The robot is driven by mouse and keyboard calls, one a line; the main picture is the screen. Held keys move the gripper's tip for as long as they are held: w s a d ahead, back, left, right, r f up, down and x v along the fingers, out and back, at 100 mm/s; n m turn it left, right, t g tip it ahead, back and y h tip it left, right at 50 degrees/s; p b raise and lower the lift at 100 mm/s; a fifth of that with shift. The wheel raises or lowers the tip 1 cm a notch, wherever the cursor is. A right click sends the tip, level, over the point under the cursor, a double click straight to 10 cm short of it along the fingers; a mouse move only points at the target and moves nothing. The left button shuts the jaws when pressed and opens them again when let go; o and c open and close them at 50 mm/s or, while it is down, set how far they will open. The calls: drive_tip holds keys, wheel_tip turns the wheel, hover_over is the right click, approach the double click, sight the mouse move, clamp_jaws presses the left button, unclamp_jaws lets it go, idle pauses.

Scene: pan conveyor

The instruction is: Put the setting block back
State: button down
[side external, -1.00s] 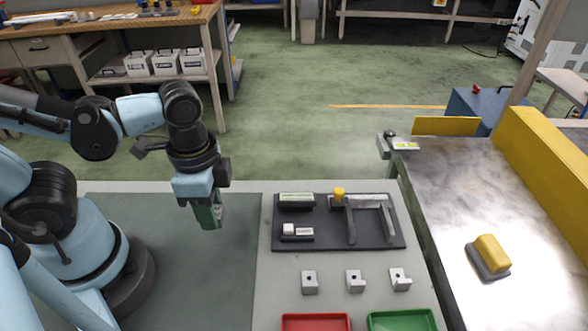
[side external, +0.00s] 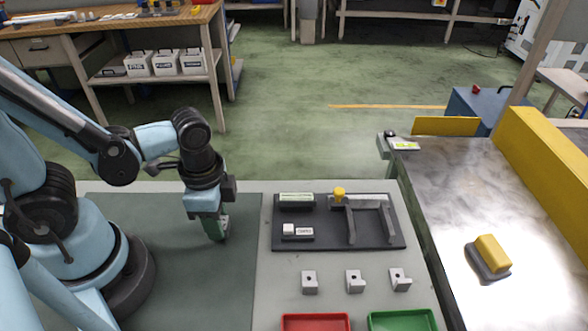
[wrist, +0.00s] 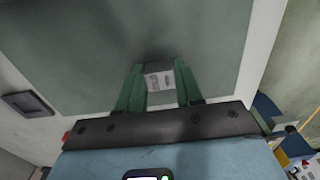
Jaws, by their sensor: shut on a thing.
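My gripper (side external: 218,233) is shut on the setting block (wrist: 159,79). In the wrist view, the grey block with a pale printed label sits between the green fingers of my gripper (wrist: 160,88). In the side view the fingers largely hide the block. They point down, low over the right part of the grey-green mat (side external: 190,285); I cannot tell whether the block touches the mat. The dark tray (side external: 328,240) lies to the right of my gripper.
Several grey notched blocks (side external: 310,282), a red bin (side external: 316,323) and a green bin (side external: 402,320) stand in front. A conveyor (side external: 450,210) carries a yellow-topped piece (side external: 491,252).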

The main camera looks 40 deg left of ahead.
drive_tip(key=shift+f, duration=0.2)
drive_tip(key=c, duration=0.7)
unclamp_jaws()
drive_tip(key=shift+c, duration=0.2)
drive_tip(key=shift+r, duration=0.15)
drive_tip(key=shift+r, duration=5.95)
drive_tip(key=w+a+n+t, duration=0.4)
drive_tip(key=w+n+t, duration=0.3)
drive_tip(key=w+n, duration=0.2)
drive_tip(key=shift+a+r, duration=0.4)
